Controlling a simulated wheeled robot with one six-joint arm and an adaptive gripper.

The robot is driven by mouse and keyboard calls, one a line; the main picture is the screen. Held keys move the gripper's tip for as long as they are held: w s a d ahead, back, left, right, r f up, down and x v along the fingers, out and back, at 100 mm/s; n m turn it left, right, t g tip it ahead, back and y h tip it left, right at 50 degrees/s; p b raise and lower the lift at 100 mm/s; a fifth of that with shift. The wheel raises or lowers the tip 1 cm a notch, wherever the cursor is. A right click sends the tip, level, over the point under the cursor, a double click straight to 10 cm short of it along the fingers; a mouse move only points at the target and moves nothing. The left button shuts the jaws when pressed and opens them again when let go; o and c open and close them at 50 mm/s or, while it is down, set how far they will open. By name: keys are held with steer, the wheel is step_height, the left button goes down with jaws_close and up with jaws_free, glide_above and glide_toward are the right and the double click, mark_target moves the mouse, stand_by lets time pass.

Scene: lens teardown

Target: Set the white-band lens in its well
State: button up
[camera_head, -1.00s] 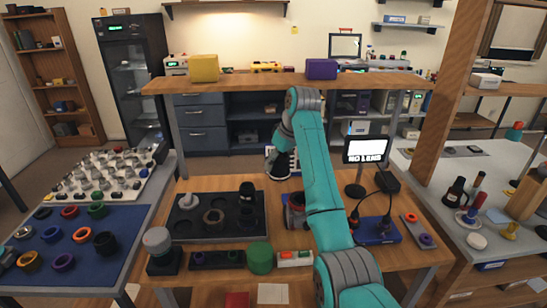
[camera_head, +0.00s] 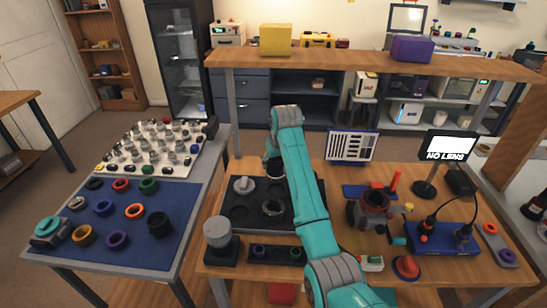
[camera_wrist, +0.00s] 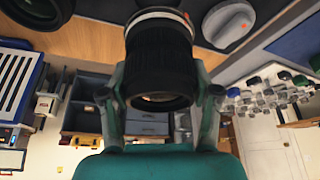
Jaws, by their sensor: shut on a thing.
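The white-band lens (camera_wrist: 160,65) is a black barrel with a pale band near its far end. In the wrist view my gripper (camera_wrist: 160,98) is shut around its sides. In the head view my gripper (camera_head: 276,160) is partly hidden by my teal arm, at the back edge of the dark well tray (camera_head: 228,217). A dark part of the held lens shows there (camera_head: 272,171). The tray has round wells; a grey knobbed piece (camera_head: 243,185) sits at its back left and a dark ring piece (camera_head: 270,208) nearer the front. My arm hides its right side.
A grey-capped black block (camera_head: 218,235) and a dark strip with small rings (camera_head: 275,252) stand in front of the tray. A dark red-rimmed device (camera_head: 375,202) and a blue box (camera_head: 440,238) stand to the right. A blue mat (camera_head: 125,220) with coloured rings lies left.

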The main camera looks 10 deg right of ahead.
mark_target(279, 165)
steer(key=shift+f, duration=3.1)
steer(key=shift+f, duration=0.5)
steer(key=o, duration=1.5)
steer(key=shift+f, duration=0.1)
steer(key=v, duration=1.1)
steer(key=shift+s+r, duration=0.1)
steer(key=shift+r, duration=0.2)
steer(key=shift+s+r, duration=0.1)
steer(key=shift+r, duration=0.1)
steer(key=shift+s, duration=0.1)
